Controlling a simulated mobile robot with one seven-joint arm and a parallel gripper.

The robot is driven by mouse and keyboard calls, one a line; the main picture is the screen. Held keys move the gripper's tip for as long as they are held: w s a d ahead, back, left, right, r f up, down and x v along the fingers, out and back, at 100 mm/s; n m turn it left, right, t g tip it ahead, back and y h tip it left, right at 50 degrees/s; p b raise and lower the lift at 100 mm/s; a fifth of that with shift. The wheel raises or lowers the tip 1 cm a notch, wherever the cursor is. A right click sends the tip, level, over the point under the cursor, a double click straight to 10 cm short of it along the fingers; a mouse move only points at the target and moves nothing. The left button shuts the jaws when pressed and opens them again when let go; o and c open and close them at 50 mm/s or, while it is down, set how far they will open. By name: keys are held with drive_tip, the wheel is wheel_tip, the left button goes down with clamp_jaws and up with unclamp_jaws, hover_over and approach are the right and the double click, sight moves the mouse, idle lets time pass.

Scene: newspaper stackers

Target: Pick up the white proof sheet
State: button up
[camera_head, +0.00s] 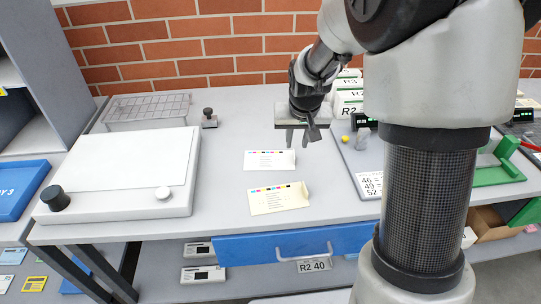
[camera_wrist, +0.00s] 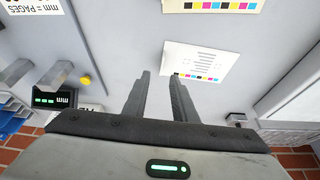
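The white proof sheet (camera_head: 266,161) lies flat on the grey worktop, with a row of colour patches along its top edge. A cream sheet (camera_head: 279,201) with similar patches lies just in front of it. My gripper (camera_head: 302,142) is open and empty, pointing down above the worktop by the white sheet's right end. In the wrist view my gripper (camera_wrist: 160,75) has its two fingers apart with nothing between them. The white sheet (camera_wrist: 199,62) shows there just right of the fingers, and the right fingertip appears beside its edge. The cream sheet (camera_wrist: 210,5) is cut off at the top.
A white flat box with knobs (camera_head: 120,175) stands at left, with a wire rack (camera_head: 147,108) behind it. At right are a grey board (camera_head: 365,165) with a number card and a small display (camera_head: 362,121). A blue drawer (camera_head: 296,243) is below the worktop. A brick wall closes the back.

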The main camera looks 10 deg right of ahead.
sight(279, 160)
drive_tip(key=x, duration=0.5)
drive_tip(key=shift+w+a+f+b, duration=0.1)
drive_tip(key=shift+f+b, duration=0.25)
drive_tip(key=shift+b, duration=0.05)
clamp_jaws()
